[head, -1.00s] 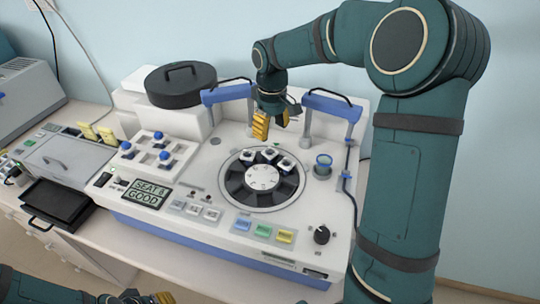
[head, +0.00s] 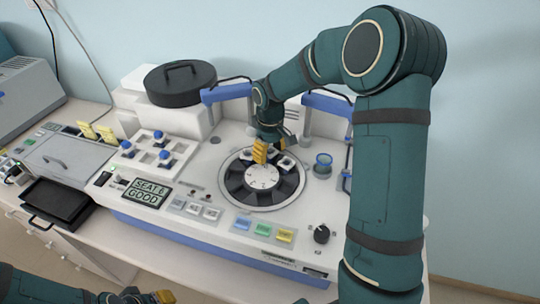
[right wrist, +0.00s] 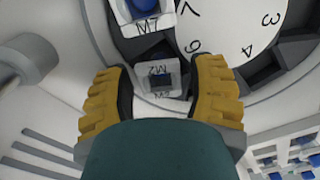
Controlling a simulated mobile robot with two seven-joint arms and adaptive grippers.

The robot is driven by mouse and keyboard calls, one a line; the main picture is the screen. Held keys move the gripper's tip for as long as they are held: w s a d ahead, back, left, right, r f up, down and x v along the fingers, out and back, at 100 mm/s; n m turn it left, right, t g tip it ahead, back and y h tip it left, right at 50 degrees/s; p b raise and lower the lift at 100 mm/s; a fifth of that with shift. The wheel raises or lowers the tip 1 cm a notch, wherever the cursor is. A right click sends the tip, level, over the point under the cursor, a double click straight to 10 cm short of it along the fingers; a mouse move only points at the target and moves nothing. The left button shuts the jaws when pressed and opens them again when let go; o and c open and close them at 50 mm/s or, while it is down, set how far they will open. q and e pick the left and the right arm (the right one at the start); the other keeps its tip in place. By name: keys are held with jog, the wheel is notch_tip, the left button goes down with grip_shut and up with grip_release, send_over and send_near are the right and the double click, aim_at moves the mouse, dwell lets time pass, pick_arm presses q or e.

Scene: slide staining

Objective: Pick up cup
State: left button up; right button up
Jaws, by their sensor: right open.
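The round dark carousel (head: 287,190) with a white numbered hub (head: 263,178) holds small white cups at its far side. My right gripper (head: 262,152) is over that far side and hides part of the cups. In the right wrist view, a white cup (right wrist: 158,90) labelled M2 lies between the open yellow fingers (right wrist: 162,98), with a gap on each side. Another cup (right wrist: 147,28), labelled M7 and with a blue part, sits beside it near the hub. My left gripper (head: 150,297) is at the bottom edge, mostly cut off; its opening is unclear.
The stainer's display (head: 149,192) reads SEAT 6 GOOD. Two blue-topped posts (head: 226,93) flank my right arm. A blue-rimmed holder (head: 322,165) stands right of the carousel, and a rack with blue knobs (head: 160,150) stands to the left.

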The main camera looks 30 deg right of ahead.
jog(key=c, duration=0.7)
jog(key=shift+r, duration=0.1)
